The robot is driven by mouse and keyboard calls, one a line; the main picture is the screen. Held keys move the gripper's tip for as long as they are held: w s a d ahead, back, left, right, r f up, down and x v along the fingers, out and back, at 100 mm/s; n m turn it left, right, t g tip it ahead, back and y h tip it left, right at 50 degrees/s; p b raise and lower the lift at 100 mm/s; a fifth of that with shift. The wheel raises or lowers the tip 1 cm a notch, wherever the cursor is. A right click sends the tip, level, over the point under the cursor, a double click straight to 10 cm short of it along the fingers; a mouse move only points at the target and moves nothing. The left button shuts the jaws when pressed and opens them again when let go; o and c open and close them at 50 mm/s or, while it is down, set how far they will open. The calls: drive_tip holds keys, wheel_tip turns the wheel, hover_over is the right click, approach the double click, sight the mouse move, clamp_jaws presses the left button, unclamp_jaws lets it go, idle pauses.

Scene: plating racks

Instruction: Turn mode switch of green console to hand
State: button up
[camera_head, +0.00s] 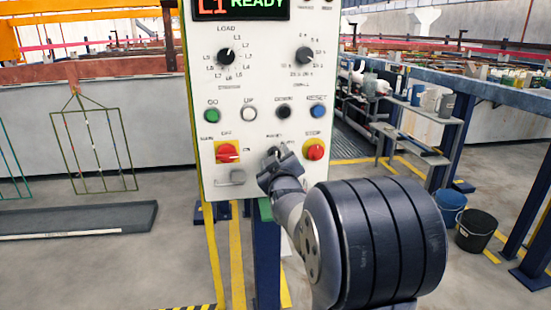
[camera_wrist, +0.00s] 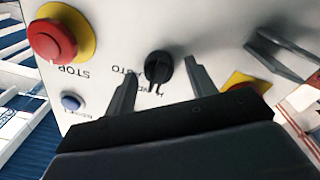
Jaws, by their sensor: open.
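The green console (camera_head: 260,100) is a white panel with a green edge, upright before me. Its mode switch (camera_wrist: 158,66) is a small black knob, seen in the wrist view with upside-down lettering beside it. AUTO reads clearly; the other label is partly covered. I cannot tell for certain which label the knob points at. My gripper (camera_wrist: 160,70) is open, with one finger on each side of the knob; I cannot tell whether they touch it. In the head view my gripper (camera_head: 280,160) is at the panel's lower middle and mostly hides the switch.
Close by are a red stop button (camera_wrist: 52,40) on yellow, a blue button (camera_wrist: 71,102) and a red rotary switch (camera_head: 227,152) on yellow. A metal hasp (camera_head: 236,178) projects below that switch. Blue and black buckets (camera_head: 476,230) stand on the floor at right.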

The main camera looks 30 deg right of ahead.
drive_tip(key=v, duration=1)
drive_tip(key=shift+s, duration=0.25)
drive_tip(key=shift+w, duration=0.1)
drive_tip(key=x, duration=1)
drive_tip(key=shift+w, duration=0.3)
drive_tip(key=shift+s, duration=0.1)
